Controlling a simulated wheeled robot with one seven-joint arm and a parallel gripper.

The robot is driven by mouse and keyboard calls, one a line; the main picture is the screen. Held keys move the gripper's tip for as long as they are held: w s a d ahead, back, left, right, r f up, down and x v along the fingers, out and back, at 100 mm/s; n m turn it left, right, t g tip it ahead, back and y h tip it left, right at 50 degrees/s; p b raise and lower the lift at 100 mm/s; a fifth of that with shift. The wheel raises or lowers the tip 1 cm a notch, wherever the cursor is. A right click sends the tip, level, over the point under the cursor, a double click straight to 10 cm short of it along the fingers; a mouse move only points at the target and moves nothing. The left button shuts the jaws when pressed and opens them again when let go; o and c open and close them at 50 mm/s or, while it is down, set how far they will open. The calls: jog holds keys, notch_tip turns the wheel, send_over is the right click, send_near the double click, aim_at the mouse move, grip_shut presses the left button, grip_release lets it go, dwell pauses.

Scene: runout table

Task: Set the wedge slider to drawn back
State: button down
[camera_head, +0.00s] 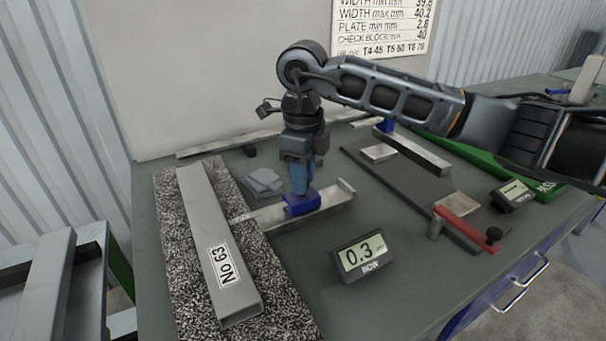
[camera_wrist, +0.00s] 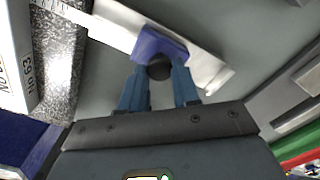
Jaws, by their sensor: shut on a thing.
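The wedge slider is a blue block (camera_head: 303,204) on a flat metal rail (camera_head: 335,197) in the middle of the table. My gripper (camera_head: 301,192) points down over the slider, its blue fingers shut on the slider's top. In the wrist view, the slider (camera_wrist: 158,44) has a round dark knob (camera_wrist: 159,67) between my fingertips (camera_wrist: 159,78). The rail (camera_wrist: 205,66) runs on past the slider to a raised end at the right. The grip hides part of the knob in the head view.
A grey beam marked No 63 (camera_head: 213,240) lies on a speckled mat (camera_head: 172,240) at the left, near the rail's left end. A display reading 0.3 (camera_head: 362,252) stands in front. Thin grey plates (camera_head: 262,182) lie behind the rail.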

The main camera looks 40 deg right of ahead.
jog(key=d+b, duration=0.1)
jog(key=d, duration=0.2)
jog(key=s+d+b, duration=0.1)
jog(key=d+b, duration=0.1)
jog(key=d, duration=0.1)
jog(key=shift+s+d+f+b, duration=0.1)
jog(key=shift+d+b, duration=0.1)
jog(key=shift+b, duration=0.1)
jog(key=shift+s+d, duration=0.1)
jog(key=shift+d, duration=0.35)
jog(key=c, duration=0.8)
grip_release()
jog(key=shift+d, duration=0.1)
notch_tip(320, 180, up, 8)
jog(key=shift+b, duration=0.45)
jog(key=shift+s, duration=0.1)
